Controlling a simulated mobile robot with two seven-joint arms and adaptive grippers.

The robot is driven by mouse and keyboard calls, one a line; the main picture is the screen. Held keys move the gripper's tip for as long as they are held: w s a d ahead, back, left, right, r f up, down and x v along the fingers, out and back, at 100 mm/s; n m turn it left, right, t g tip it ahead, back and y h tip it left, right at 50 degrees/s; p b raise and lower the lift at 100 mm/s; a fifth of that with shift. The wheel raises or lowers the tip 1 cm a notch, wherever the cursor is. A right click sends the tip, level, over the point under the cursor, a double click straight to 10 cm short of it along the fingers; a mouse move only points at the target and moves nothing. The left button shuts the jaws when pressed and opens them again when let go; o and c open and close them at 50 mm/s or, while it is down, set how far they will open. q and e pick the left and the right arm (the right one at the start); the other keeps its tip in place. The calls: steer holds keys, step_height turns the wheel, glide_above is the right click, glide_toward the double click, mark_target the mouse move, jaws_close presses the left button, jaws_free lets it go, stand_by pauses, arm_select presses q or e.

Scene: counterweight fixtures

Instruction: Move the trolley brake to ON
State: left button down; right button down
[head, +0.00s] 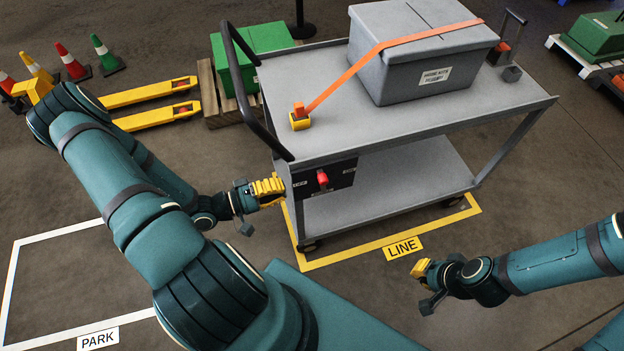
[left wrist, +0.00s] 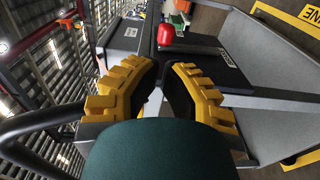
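A red brake knob (head: 322,178) sits on that panel, between two small white labels too small to read. It also shows in the left wrist view (left wrist: 166,36), beyond my fingertips. My left gripper (head: 270,190), with yellow fingers, is just left of the panel, apart from the knob. In the left wrist view its fingers (left wrist: 166,72) have a gap between them, with nothing held. My right gripper (head: 421,270) is over the floor, right of the LINE sign; its opening is unclear.
A black push handle (head: 240,85) rises close to my left gripper. A grey box (head: 425,60) with an orange strap rests on the trolley. A yellow pallet jack (head: 150,105) and green crate (head: 250,55) stand behind left. The PARK outline (head: 45,237) is empty.

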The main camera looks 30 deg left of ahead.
mark_target(320, 178)
arm_select(q)
steer(key=b+x, duration=0.1)
steer(key=x, duration=0.7)
steer(key=shift+w+d, duration=0.25)
steer(key=shift+w, duration=0.05)
steer(key=shift+w+d+r+p, duration=0.2)
steer(key=shift+w+d+p, duration=0.15)
steer(key=shift+w+p, duration=0.2)
steer(key=shift+s+a, duration=0.1)
